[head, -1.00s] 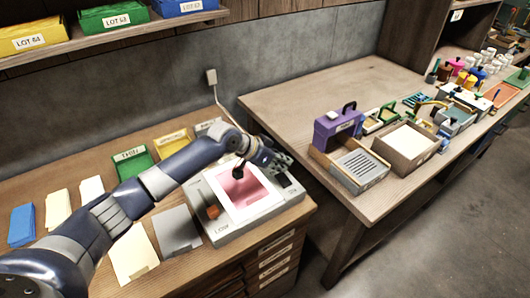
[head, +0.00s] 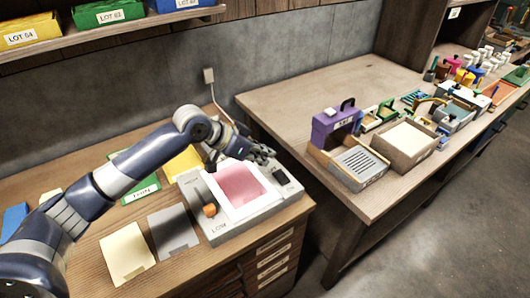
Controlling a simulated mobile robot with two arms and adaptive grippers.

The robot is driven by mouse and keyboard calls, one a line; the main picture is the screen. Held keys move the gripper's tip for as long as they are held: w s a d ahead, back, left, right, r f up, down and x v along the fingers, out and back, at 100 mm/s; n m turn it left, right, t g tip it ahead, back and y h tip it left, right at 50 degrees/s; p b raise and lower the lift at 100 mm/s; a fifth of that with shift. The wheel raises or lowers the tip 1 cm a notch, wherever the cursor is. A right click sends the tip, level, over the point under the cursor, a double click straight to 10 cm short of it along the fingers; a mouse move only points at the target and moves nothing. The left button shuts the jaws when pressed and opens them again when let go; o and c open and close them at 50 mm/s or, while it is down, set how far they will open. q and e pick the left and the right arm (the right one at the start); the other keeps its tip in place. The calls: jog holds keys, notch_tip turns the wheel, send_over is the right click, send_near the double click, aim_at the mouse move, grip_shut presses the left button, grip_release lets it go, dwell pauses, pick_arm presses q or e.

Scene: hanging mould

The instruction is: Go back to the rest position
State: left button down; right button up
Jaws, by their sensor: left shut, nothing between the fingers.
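My left arm comes in from the left over the near bench. My left gripper (head: 258,151) is shut and empty, above the far side of the light-box device. This grey device (head: 222,232) has a pink lit panel (head: 240,184), an orange knob and a dark display at its right. The gripper is apart from the panel, as far as I can tell. My right gripper is not in view.
Cream (head: 127,252) and grey (head: 173,231) sheets lie left of the device. Green and yellow folders are partly behind my arm. The right bench (head: 300,92) holds a purple box (head: 334,127), trays and bottles. A shelf with bins is above.

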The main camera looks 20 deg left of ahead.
pick_arm(q)
jog(key=s+d+f+g, duration=0.1)
jog(key=s+d+f, duration=0.3)
jog(key=s+f, duration=0.3)
jog(key=s+d+f, duration=0.4)
jog(key=s+f, duration=0.1)
jog(key=s, duration=0.3)
jog(key=s+a+f+n+g+y, duration=0.1)
jog(key=s+a+f+n+y, duration=0.15)
jog(key=s, duration=0.35)
jog(key=s+a+f+n+y, duration=0.1)
jog(key=s+a, duration=0.3)
jog(key=s, duration=0.2)
jog(key=s+a+f+n+g+y, duration=0.1)
jog(key=s+a+f+n+y, duration=0.15)
jog(key=s, duration=0.45)
notch_tip(320, 180, down, 25)
jog(key=s+m+g, duration=0.1)
jog(key=s+a+f+g, duration=0.1)
jog(key=s+a+f, duration=0.2)
jog(key=s+f, duration=1.2)
jog(key=shift+s+a+f+g, duration=0.15)
jog(key=shift+s+f+g, duration=0.2)
jog(key=shift+s, duration=0.7)
